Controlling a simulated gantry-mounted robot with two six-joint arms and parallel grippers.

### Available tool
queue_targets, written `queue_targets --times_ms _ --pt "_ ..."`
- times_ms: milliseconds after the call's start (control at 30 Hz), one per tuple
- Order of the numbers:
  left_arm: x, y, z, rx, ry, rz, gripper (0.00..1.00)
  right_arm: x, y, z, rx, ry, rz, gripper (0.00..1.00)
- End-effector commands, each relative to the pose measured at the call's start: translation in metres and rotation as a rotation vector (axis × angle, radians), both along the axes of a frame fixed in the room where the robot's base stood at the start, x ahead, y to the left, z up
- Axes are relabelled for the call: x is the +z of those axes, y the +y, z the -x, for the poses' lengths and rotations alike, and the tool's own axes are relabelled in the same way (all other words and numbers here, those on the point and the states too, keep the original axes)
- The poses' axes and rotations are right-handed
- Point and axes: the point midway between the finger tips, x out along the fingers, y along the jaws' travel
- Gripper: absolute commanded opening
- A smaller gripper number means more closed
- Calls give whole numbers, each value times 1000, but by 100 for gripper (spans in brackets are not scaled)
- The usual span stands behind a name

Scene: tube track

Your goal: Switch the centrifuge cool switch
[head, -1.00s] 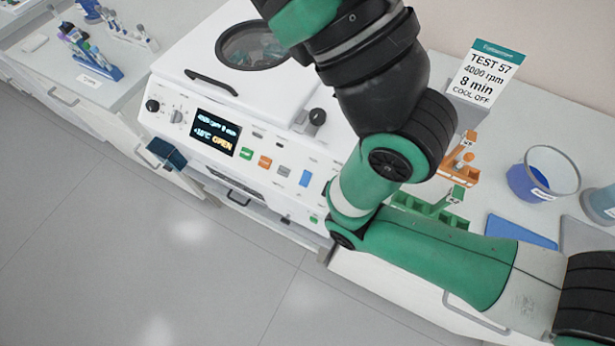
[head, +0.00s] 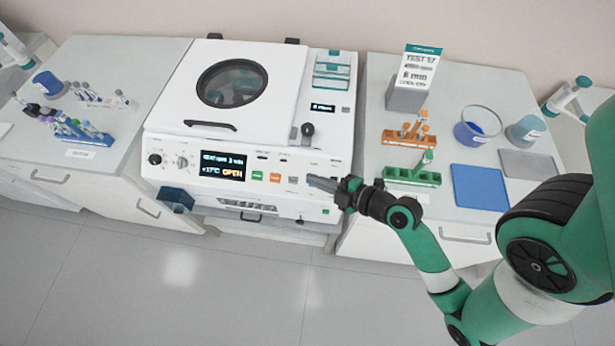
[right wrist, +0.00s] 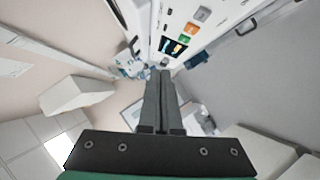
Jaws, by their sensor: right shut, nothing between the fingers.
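The white centrifuge (head: 165,115) stands between two benches. Its front panel carries a lit display (head: 223,165) reading OPEN, two knobs on the left, and green, orange and grey buttons. My right gripper (head: 312,180) is shut and empty at the right part of this panel, beside the grey button (head: 293,180). It hides the panel area behind its fingers, so I cannot tell the cool switch there or whether the fingertips touch. In the right wrist view the closed fingers (right wrist: 163,75) point toward the panel's edge, with the display (right wrist: 172,47) beyond. My left gripper is out of view.
On the right bench are orange (head: 408,138) and green (head: 411,177) tube racks, a TEST 57 sign (head: 417,72), a blue mat (head: 480,187) and a blue-filled beaker (head: 478,128). The left bench holds a blue tube rack (head: 80,133). Floor in front is clear.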

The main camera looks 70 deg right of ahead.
Motion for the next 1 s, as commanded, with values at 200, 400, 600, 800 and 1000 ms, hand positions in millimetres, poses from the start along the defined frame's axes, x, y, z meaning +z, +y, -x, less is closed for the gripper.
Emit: queue_targets --times_ms 200,400,600,800,1000 --pt "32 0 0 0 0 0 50 -23 6 71 -162 145 -140 0" --pt "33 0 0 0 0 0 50 -25 1 77 -195 148 -147 0" --pt "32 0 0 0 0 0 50 -25 1 76 -193 147 -146 0" --pt "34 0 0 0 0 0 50 -33 -3 65 -188 149 -145 0" --pt "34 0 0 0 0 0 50 -52 -14 32 -185 146 -144 0"
